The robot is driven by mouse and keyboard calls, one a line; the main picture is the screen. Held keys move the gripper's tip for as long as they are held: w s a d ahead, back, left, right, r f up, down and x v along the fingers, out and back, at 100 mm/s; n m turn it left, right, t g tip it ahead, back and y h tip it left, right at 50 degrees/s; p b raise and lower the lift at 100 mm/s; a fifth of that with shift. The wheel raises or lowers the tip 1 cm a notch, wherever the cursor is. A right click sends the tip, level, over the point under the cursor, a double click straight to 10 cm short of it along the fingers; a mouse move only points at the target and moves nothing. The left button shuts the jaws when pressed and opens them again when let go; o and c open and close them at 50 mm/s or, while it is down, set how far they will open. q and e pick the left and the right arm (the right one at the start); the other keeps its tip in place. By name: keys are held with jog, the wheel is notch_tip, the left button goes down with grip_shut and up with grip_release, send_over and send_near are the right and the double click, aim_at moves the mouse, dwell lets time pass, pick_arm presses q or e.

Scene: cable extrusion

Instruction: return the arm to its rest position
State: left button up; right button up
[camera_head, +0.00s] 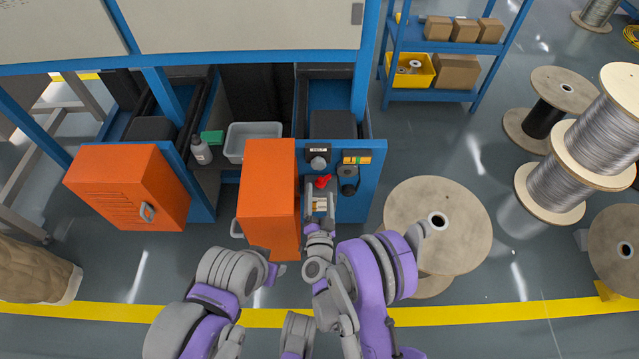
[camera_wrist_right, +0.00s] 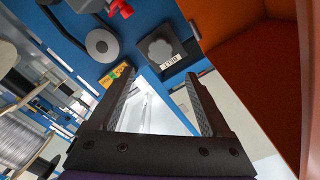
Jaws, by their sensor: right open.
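My right gripper (camera_head: 320,203) is in front of the blue control panel (camera_head: 372,190), just below a red knob or handle (camera_head: 323,181). In the right wrist view my right gripper (camera_wrist_right: 163,85) has its two dark fingers wide apart with nothing between them. Past the fingertips are a grey knob on a black plate (camera_wrist_right: 163,48), a yellow label (camera_wrist_right: 117,74) and a round grey fitting (camera_wrist_right: 101,45); the red part (camera_wrist_right: 121,8) is at the top edge. My left arm is folded low in the head view; its gripper does not show.
An open orange door (camera_head: 268,190) stands close left of my right gripper. Another orange door (camera_head: 130,190) is further left. A grey tray (camera_head: 250,140) and a bottle (camera_head: 201,150) sit inside the cabinet. A large wooden reel (camera_head: 450,220) lies to the right.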

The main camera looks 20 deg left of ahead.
jog(key=shift+s, duration=0.35)
dwell(0.3)
